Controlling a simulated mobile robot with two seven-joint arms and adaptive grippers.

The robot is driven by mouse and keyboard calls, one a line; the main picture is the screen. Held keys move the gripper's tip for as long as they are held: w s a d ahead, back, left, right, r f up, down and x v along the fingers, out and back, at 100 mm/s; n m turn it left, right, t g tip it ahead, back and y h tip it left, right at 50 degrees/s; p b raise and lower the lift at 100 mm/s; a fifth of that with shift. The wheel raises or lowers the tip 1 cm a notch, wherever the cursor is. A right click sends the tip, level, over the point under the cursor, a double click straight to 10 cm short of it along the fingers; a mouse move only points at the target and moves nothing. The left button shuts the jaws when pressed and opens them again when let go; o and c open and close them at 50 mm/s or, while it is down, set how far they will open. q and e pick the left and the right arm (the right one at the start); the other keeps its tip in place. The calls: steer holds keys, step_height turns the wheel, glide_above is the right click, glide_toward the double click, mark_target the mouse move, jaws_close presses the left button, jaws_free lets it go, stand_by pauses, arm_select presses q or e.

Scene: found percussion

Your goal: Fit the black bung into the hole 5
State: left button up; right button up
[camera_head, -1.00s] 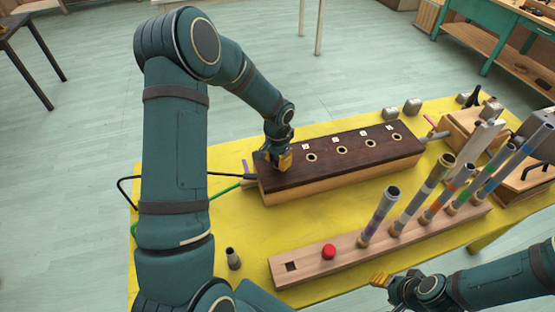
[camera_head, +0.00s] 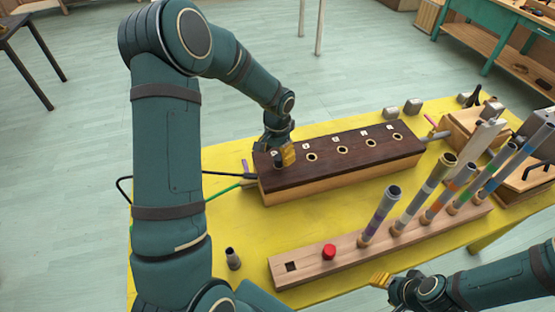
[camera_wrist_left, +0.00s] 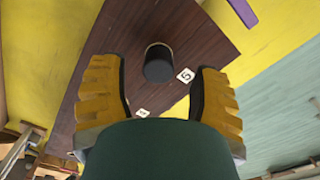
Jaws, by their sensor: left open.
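The black bung (camera_wrist_left: 158,62) stands on the dark top of the long wooden box (camera_wrist_left: 120,45), right beside the label 5 (camera_wrist_left: 185,75), where hole 5 would be. In the head view the left gripper (camera_head: 285,156) is over the left end of the box (camera_head: 340,172). My right gripper (camera_head: 380,279) is low at the right; its fingers are too small to read.
Several open holes (camera_head: 342,150) run along the box to the right. In front stands a wooden rail (camera_head: 345,259) with upright tubes and a red knob (camera_head: 329,251). A small grey cylinder (camera_head: 233,258) stands at the left. Black and green cables (camera_head: 226,187) reach the box's left end.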

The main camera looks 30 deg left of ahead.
mark_target(277, 158)
arm_select(q)
step_height(277, 158, up, 8)
steer(key=shift+r, duration=0.2)
stand_by(0.5)
